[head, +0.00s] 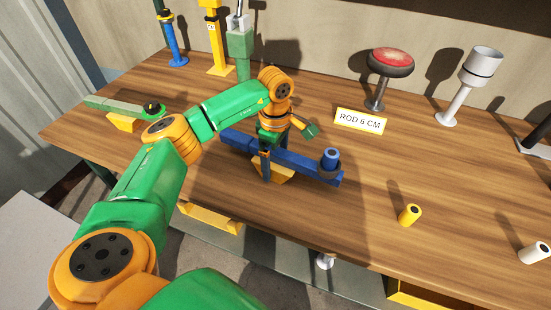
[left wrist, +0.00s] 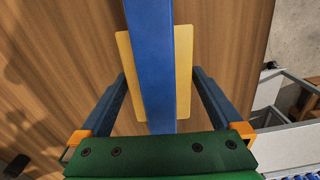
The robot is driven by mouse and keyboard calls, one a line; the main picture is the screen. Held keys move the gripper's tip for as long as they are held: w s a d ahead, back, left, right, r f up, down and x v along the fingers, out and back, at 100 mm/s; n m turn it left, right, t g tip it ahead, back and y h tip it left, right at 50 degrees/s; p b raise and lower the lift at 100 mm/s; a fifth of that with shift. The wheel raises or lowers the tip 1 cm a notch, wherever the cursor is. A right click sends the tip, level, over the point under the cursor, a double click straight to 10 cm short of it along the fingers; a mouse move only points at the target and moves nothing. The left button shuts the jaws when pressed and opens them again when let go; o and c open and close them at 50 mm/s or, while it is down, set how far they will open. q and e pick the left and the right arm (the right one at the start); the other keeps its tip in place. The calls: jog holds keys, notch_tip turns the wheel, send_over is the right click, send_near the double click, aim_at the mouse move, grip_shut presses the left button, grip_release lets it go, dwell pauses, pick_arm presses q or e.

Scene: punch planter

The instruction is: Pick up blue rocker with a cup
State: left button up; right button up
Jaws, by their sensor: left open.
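The blue rocker (head: 308,166) is a long blue beam on a yellow wedge base (head: 272,171), lying near the middle of the wooden table. A blue cup (head: 330,159) stands on its right end. My left gripper (head: 266,160) points down over the middle of the beam. In the left wrist view, its two open fingers (left wrist: 158,78) stand on either side of the blue beam (left wrist: 150,50), with gaps between them and the beam. The yellow base (left wrist: 184,70) shows under the beam. The cup is outside the left wrist view. My right gripper is not in view.
A green rocker (head: 108,106) lies at the left. A sign (head: 360,121) reads "ROD 6 CM". A red-topped stand (head: 390,62) and a white stand (head: 462,92) are at the back.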

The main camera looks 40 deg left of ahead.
pick_arm(q)
jog(key=shift+f, duration=0.2)
dwell(0.3)
grip_shut()
